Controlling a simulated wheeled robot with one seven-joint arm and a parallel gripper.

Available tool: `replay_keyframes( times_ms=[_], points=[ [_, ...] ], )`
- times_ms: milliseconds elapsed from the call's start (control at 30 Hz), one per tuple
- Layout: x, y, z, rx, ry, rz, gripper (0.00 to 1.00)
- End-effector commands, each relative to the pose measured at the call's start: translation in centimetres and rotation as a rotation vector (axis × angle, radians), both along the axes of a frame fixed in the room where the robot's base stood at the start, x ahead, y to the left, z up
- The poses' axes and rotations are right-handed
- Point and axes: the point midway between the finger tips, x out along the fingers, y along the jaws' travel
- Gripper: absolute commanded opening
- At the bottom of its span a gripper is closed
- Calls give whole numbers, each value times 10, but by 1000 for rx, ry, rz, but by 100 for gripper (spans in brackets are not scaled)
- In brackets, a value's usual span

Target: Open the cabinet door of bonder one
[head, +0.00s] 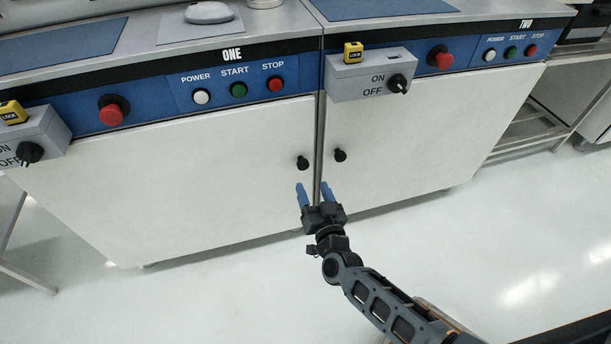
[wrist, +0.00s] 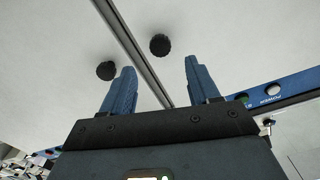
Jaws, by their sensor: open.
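The white cabinet door (head: 190,185) of bonder one is shut, flush beside its neighbour. In the wrist view that knob (wrist: 160,44) appears ahead of the gap between my fingertips, on the right of the seam. My gripper (head: 313,188) is open and empty, with blue fingers, just below the knobs in the head view. The fingers also show in the wrist view (wrist: 158,68). The knob looks apart from both fingers; the exact distance is hard to judge.
Bonder two's door (head: 420,150) is shut, and its knob (head: 340,155) is close across the seam. A grey ON/OFF switch box (head: 372,78) juts out above it. Bonder one's blue button panel (head: 236,86) is above its door. The white floor (head: 230,290) in front is clear.

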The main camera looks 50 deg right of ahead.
Motion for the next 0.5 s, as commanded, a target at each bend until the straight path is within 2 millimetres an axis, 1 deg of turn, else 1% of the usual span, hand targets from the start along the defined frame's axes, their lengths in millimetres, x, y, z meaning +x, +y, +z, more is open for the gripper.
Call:
replay_keyframes(
  times_ms=[300,500],
  points=[
    [38,-25,-1,0,-4,-1,61],
    [57,-38,-1,-1,-1,0,61]
  ],
)
